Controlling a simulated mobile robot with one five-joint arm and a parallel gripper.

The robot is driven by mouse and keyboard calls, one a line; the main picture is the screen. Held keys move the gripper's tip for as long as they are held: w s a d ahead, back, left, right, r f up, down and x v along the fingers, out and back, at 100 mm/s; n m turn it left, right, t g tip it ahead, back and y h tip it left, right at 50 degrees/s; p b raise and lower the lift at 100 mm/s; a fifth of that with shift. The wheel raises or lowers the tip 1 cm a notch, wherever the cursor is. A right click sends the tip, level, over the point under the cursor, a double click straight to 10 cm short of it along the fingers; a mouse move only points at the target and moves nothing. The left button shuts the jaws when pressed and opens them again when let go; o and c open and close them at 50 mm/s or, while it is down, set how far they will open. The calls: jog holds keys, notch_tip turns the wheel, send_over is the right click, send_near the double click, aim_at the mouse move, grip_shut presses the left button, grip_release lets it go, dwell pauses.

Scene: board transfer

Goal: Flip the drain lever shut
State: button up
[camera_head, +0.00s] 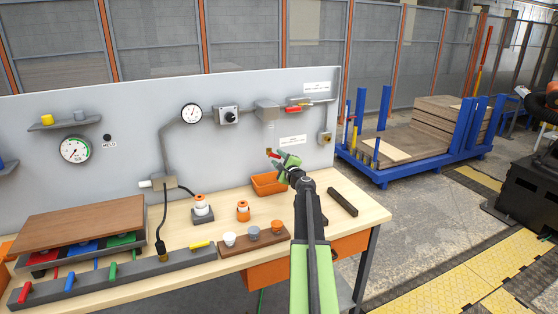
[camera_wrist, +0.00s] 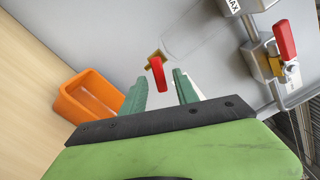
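The drain lever (camera_wrist: 158,76) is a small red handle on a brass valve (camera_wrist: 153,57), below a clear tube (camera_wrist: 195,30) on the grey panel. In the head view the drain lever (camera_head: 268,152) shows as a small red bit just left of my fingertips. My gripper (camera_wrist: 160,80) is open, its two green fingers on either side of the lever in the wrist view, with gaps on both sides. In the head view my gripper (camera_head: 283,158) is close to the panel. I cannot tell whether the fingertips reach past the lever.
A second red lever (camera_wrist: 285,40) on a pipe valve is up and right, also in the head view (camera_head: 294,108). An orange bin (camera_head: 268,184) stands below my gripper. A dark bar (camera_head: 342,202) and a block with knobs (camera_head: 253,242) lie on the bench.

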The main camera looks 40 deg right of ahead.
grip_shut()
dwell(0.4)
jog(key=shift+d+r+n+p, duration=0.1)
jog(key=shift+r+n+p, duration=0.2)
jog(key=shift+n, duration=0.9)
jog(key=n, duration=0.3)
jog(key=shift+r, duration=0.2)
grip_release()
